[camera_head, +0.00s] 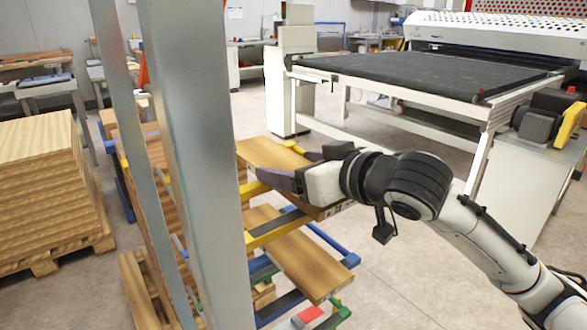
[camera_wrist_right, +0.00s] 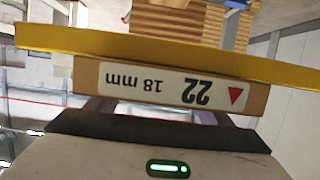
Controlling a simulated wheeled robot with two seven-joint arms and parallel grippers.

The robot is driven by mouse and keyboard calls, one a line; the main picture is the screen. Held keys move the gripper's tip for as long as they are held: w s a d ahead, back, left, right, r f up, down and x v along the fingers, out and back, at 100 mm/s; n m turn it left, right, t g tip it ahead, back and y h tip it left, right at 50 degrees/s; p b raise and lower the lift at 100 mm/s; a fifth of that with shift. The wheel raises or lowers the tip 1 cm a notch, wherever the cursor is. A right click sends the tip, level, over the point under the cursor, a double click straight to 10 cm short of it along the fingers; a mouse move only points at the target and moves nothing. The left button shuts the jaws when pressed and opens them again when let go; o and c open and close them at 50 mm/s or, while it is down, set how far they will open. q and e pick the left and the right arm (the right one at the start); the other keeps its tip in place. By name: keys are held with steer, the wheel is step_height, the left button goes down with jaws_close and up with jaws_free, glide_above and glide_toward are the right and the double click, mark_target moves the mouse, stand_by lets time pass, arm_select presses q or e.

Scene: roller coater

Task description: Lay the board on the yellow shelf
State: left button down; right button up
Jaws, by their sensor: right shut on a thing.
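The board (camera_head: 262,152) is a light wooden plank at the yellow level of a rack in the head view. My right gripper (camera_head: 290,172) comes from the right and is shut on its near right end. The yellow shelf (camera_head: 277,228) shows as a yellow bar below the board. In the right wrist view, the board's end face (camera_wrist_right: 90,76) carries an upside-down label reading 22 and 18 mm. The yellow bar (camera_wrist_right: 120,43) runs right along its edge there; I cannot tell whether they touch. My left gripper is not in view.
A grey post (camera_head: 190,130) hides part of the rack. A wood stack (camera_head: 45,190) stands left. A conveyor table (camera_head: 430,75) stands behind.

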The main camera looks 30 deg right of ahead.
steer(key=shift+r, duration=0.1)
steer(key=o, duration=1.3)
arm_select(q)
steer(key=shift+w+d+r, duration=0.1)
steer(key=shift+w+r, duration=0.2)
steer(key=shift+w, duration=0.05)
